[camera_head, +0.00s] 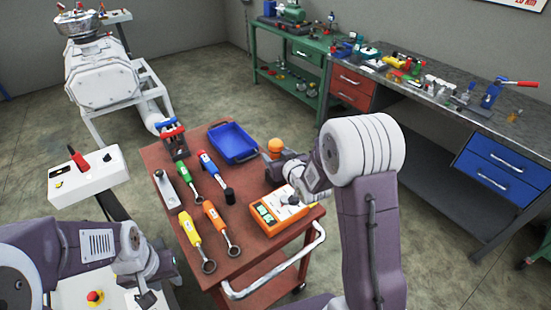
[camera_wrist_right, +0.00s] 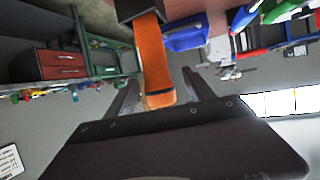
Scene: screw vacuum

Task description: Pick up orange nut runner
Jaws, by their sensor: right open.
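The orange nut runner (camera_head: 275,146) stands on the red-brown cart top, just right of the blue tray. Its lower part is hidden behind my right gripper in the head view. In the right wrist view the orange nut runner (camera_wrist_right: 155,58) has a dark end at the top and reaches between the fingers. My right gripper (camera_head: 279,158) is at the nut runner; its open fingers (camera_wrist_right: 162,88) lie on either side of it, with no clear grip on it. My left gripper (camera_head: 148,297) is at the lower left, away from the cart tools; its jaw state is unclear.
The cart (camera_head: 262,188) holds a blue tray (camera_head: 233,142), an orange meter (camera_head: 278,209) below my right gripper, an orange ring-ended tool (camera_head: 217,219) and several other tools. A white control box (camera_head: 88,177) stands at left. Workbenches (camera_head: 420,110) are behind.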

